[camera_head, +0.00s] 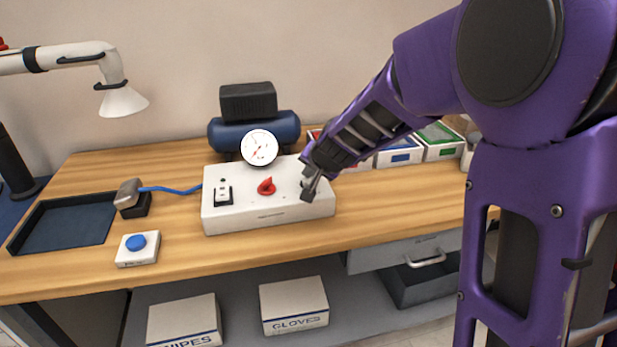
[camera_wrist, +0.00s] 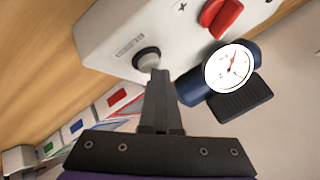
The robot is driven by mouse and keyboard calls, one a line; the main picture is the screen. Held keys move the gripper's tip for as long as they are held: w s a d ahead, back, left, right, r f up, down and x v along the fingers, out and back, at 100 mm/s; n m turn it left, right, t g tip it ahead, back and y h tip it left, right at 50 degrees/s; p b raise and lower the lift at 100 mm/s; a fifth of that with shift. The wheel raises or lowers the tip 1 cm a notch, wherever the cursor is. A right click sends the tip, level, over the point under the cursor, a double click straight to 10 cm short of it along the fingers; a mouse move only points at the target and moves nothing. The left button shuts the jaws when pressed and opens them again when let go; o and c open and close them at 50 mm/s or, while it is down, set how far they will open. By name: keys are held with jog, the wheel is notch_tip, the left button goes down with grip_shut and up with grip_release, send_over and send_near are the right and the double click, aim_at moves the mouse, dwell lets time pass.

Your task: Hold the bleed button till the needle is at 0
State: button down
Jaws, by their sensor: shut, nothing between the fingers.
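A white control box (camera_head: 268,212) on the bench carries a red knob (camera_head: 266,186), a switch (camera_head: 223,193) and a round grey button (camera_wrist: 147,58). I cannot tell whether the button is pressed. The round white gauge (camera_head: 259,147) stands behind the box and also shows in the wrist view (camera_wrist: 229,68). Its red needle is visible, but the numbers are too small to read.
A dark blue compressor tank (camera_head: 287,127) stands behind the box. Small labelled bins (camera_head: 400,155) stand to the right, behind my arm.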

aim_at(309, 183)
jog(key=shift+r+p, duration=0.35)
jog(key=shift+r, duration=0.3)
notch_tip(309, 183, up, 5)
jog(key=p, duration=0.4)
jog(key=shift+r+p, duration=0.1)
jog(key=shift+p, duration=0.3)
